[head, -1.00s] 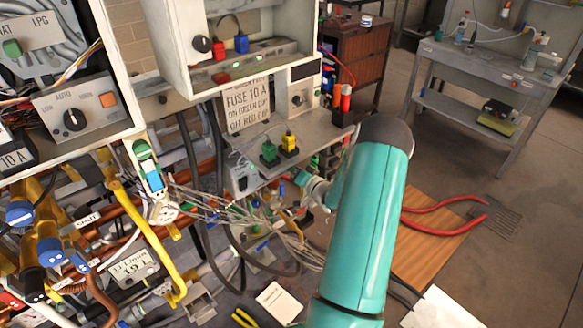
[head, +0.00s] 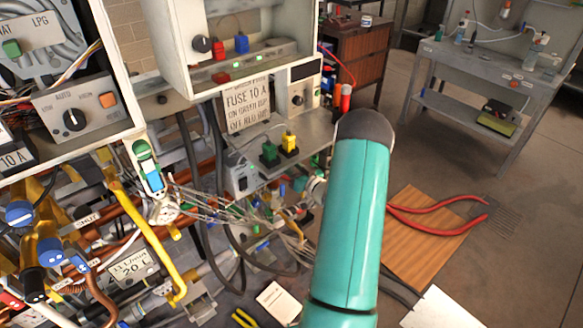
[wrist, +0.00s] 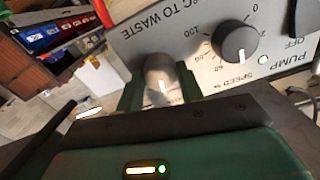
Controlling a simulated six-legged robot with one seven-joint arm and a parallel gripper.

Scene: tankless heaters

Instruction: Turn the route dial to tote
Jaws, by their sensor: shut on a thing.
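In the wrist view a rounded grey dial (wrist: 160,72) with a pale pointer mark stands on a light panel (wrist: 200,70), beside the printed words "TO WASTE". It appears to be the route dial, though I cannot read that name. The two green fingers of my gripper (wrist: 160,86) are on either side of this dial and shut on it. The pointer mark faces down in the picture. I cannot make out the tote mark. In the head view my teal arm hides the gripper and the dial.
A dark speed knob (wrist: 236,42) with a numbered scale sits close to the right of the held dial, near the word "PUMP" and a green light (wrist: 263,60). In the head view red-handled pliers (head: 440,220) lie on a wooden board (head: 415,255). A grey bench (head: 500,70) stands behind.

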